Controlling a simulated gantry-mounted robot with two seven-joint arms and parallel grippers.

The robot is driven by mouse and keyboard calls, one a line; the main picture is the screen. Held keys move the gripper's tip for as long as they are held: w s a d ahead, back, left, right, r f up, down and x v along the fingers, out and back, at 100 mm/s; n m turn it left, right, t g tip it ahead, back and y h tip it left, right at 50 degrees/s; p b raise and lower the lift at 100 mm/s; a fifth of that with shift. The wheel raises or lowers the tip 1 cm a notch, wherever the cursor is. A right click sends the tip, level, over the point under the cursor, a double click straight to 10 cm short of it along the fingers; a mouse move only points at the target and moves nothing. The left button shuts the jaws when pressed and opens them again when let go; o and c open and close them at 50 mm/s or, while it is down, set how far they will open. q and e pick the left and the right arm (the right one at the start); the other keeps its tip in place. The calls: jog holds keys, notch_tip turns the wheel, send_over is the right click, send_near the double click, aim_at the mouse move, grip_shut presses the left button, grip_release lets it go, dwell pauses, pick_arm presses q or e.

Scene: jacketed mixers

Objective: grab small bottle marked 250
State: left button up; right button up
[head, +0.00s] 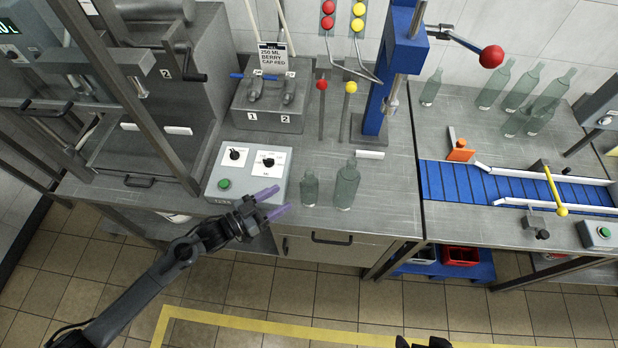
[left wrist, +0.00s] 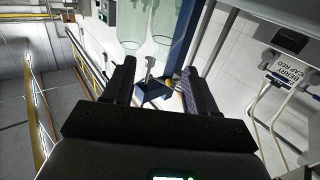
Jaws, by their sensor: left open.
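A small clear greenish glass bottle (head: 309,189) stands upright on the grey bench, just right of the control box. A taller clear bottle (head: 347,186) stands right beside it. No 250 marking is legible on either. My left gripper (head: 277,202) is open and empty, left of the small bottle and apart from it, its purple fingers pointing toward it. In the left wrist view two glass bottles (left wrist: 133,28) show beyond the open fingers (left wrist: 157,82); which is the small one is unclear. Dark tips of my right gripper (head: 424,342) show at the bottom edge; their opening is unclear.
The control box (head: 222,170) with knobs and a green button sits left of the bottles. A sign (head: 273,57) behind reads 250 ML, berry, cap red. A blue post (head: 392,75) rises behind the bottles. More bottles (head: 520,86) stand beyond the blue conveyor (head: 450,183).

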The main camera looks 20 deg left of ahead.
aim_at(305, 176)
pick_arm(q)
jog(key=w, duration=0.1)
jog(key=w+d+r, duration=0.1)
jog(key=w, duration=0.1)
jog(key=w+d+r, duration=0.1)
jog(key=shift+w+d, duration=0.1)
jog(key=shift+w, duration=0.15)
jog(key=shift+r+p+x, duration=0.2)
jog(key=shift+p+x, duration=0.05)
jog(key=shift+x, duration=1.1)
jog(key=shift+r+p+x, duration=0.2)
jog(key=shift+x, duration=1.15)
jog(key=shift+w+d+f, duration=0.1)
jog(key=shift+w+d, duration=0.2)
jog(key=shift+w, duration=0.15)
grip_shut()
